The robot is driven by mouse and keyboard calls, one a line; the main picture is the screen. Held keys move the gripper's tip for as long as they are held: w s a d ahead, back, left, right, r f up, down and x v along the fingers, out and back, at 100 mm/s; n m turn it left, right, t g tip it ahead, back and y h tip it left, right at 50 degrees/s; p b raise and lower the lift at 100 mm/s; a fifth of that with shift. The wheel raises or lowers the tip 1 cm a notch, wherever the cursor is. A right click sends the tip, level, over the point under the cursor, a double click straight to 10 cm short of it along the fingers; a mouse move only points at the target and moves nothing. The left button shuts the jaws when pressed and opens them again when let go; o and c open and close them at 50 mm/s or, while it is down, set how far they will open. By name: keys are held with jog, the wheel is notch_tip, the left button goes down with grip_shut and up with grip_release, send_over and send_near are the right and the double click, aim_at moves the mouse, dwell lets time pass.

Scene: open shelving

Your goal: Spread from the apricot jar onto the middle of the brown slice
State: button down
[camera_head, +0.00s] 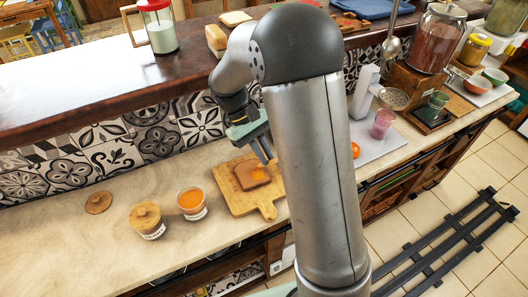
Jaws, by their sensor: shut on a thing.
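The brown slice (244,179) lies on a wooden board (236,203) with a handle. An orange patch (259,174) shows on the slice, around its middle and right part. The open apricot jar (191,203), with orange filling and a white label, stands on the counter left of the board. My gripper (265,155) is just above the far right side of the slice, pointing down. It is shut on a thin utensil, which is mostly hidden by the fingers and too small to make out. I cannot tell whether its tip touches the slice.
A jar with a wooden lid (147,221) stands left of the apricot jar, and a loose wooden lid (98,202) lies farther left. The tiled wall (110,150) and raised dark ledge (80,110) run behind. Counter space at the front left is clear.

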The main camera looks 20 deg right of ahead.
jog(key=shift+f+b, duration=0.3)
jog(key=shift+f, duration=0.25)
dwell(0.4)
jog(key=shift+w+p, duration=0.3)
jog(key=shift+w, duration=0.5)
jog(key=shift+s, duration=0.1)
jog(key=shift+s+f, duration=0.1)
jog(key=shift+s, duration=0.65)
jog(key=shift+w, duration=0.8)
